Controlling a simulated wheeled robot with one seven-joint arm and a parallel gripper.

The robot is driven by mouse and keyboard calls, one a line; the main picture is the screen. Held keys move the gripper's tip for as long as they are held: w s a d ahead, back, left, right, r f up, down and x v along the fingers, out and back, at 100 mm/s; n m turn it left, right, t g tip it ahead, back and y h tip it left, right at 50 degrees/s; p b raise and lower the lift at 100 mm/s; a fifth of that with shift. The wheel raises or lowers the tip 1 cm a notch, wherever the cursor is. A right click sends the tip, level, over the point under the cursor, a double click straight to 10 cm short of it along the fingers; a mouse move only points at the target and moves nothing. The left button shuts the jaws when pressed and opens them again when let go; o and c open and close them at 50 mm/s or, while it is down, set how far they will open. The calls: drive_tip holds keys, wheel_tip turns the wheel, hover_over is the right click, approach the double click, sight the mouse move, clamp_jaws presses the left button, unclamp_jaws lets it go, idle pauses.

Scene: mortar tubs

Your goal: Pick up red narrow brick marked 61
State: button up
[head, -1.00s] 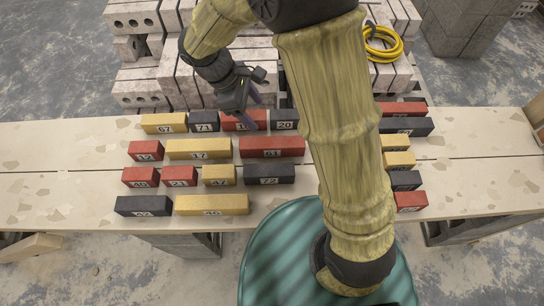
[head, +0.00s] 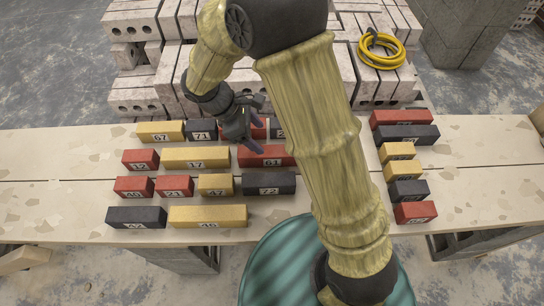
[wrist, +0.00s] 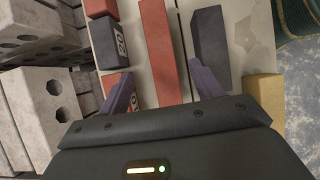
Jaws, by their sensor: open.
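The red narrow brick marked 61 (head: 268,159) lies flat on the stone bench, in the second row from the back, right of the yellow brick 17 (head: 195,158). My gripper (head: 251,146) hangs over its left part and hides some of its back edge. In the wrist view the long red brick (wrist: 160,45) runs between the two spread fingers of my gripper (wrist: 163,88). The fingers are open and hold nothing. Whether the fingertips reach down beside the brick, I cannot tell.
Close by lie the dark brick 72 (head: 268,185), dark brick 71 (head: 201,131) and a red brick behind my gripper (head: 259,129). In the wrist view the dark brick 20 (wrist: 112,54) is left, another dark brick (wrist: 210,48) right. Grey blocks (head: 140,102) stand behind the bench.

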sight(272, 151)
drive_tip(key=b+x, duration=0.1)
drive_tip(key=x, duration=0.5)
drive_tip(key=x, duration=0.1)
drive_tip(key=b+x, duration=0.1)
drive_tip(key=x, duration=0.1)
drive_tip(key=b+x, duration=0.1)
drive_tip(key=shift+a+f, duration=0.1)
drive_tip(key=shift+f, duration=0.35)
drive_tip(key=shift+d+f, duration=0.2)
drive_tip(key=shift+f, duration=0.05)
drive_tip(key=shift+r, duration=0.1)
clamp_jaws()
